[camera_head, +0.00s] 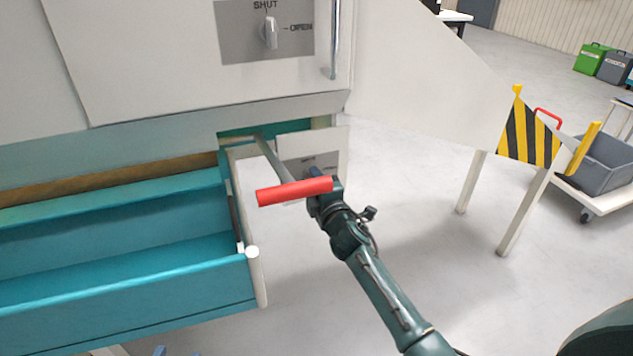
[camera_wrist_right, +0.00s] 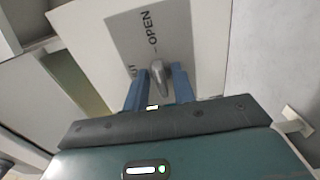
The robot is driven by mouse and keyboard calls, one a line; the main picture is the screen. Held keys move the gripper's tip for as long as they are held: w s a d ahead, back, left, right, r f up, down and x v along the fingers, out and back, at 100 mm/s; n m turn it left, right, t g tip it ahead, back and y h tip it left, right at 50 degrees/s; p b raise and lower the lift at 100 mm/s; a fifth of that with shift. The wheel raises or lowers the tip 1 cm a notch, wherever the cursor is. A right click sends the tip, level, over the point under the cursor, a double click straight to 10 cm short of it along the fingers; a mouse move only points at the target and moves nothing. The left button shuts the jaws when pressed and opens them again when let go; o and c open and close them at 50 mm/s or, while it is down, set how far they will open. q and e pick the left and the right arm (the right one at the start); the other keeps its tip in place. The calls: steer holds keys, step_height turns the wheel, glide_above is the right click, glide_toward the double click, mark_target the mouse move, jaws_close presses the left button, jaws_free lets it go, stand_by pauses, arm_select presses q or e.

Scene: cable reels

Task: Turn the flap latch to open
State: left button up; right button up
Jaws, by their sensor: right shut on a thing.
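The flap latch's grey knob (camera_wrist_right: 160,76) shows in the right wrist view between the blue fingers of my right gripper (camera_wrist_right: 160,88), which is shut on it. The latch's grey plate (camera_wrist_right: 187,42) carries the word OPEN and part of SHUT. The knob's long side seems to run up and down in that view, roughly towards the OPEN mark. In the head view the small flap panel (camera_head: 338,150) and plate (camera_head: 300,165) show low under the cabinet, and my right gripper (camera_head: 318,188) hides the knob there. My left gripper is not in view.
A red bar handle (camera_head: 295,191) on a rod crosses close beside my right gripper. A teal tray (camera_head: 130,290) lies to the left. Another SHUT/OPEN latch (camera_head: 269,33) is above.

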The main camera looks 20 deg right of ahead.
stand_by(0.4)
steer(key=o, duration=0.7)
steer(key=shift+c, duration=0.2)
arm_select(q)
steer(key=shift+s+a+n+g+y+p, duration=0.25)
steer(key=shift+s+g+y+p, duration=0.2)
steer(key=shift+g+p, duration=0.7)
arm_select(e)
steer(key=s, duration=1.3)
steer(key=shift+s+d, duration=0.15)
steer(key=shift+d, duration=0.05)
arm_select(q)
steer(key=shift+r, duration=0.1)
